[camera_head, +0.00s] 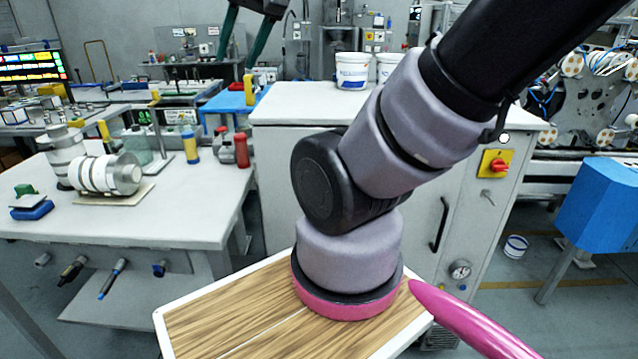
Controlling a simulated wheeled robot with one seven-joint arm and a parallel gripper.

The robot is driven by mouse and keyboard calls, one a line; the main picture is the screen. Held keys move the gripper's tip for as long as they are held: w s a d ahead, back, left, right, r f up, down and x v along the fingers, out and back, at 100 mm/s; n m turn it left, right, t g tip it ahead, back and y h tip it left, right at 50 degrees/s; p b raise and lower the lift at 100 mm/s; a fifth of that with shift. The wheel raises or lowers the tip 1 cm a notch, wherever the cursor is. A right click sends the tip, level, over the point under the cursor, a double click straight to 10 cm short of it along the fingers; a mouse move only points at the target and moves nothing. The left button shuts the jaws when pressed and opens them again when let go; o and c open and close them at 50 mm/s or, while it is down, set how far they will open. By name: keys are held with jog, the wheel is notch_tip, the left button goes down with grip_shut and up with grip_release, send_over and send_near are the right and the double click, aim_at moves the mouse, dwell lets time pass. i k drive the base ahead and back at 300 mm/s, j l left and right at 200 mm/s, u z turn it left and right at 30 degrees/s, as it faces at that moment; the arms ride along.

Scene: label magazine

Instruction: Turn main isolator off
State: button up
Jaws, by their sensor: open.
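The main isolator is a red rotary knob (499,166) on a yellow square plate (487,158), on the upper right part of the white cabinet's front. Its grip looks roughly level, but it is too small to read any on or off marks. My gripper (238,62) hangs in at the top edge, left of centre. Its two dark fingers are spread apart and empty. It is well up and left of the knob in the picture, not touching it. My arm crosses the middle of the view and covers part of the cabinet front, but the isolator shows clear.
The white cabinet (290,107) also carries a black handle (440,225), a key lock (487,194) and a gauge (460,270). White tubs (352,72) stand on top. A blue box on legs (605,205) stands at right. A bench (165,222) with rollers is at left.

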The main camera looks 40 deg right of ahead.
aim_at(497, 165)
jog(key=k+l, duration=0.2)
jog(key=l, duration=0.2)
jog(key=k+l, duration=0.25)
jog(key=l, duration=0.2)
jog(key=k+l+u, duration=0.1)
jog(key=l, duration=0.3)
jog(key=k+l, duration=0.55)
jog(key=l, duration=0.25)
jog(key=k+l, duration=0.25)
jog(key=l, duration=0.15)
jog(key=k+l+u, duration=0.1)
jog(key=k+l, duration=0.45)
jog(key=l, duration=0.2)
jog(key=k+l, duration=0.55)
jog(key=l, duration=0.15)
jog(key=u, duration=0.05)
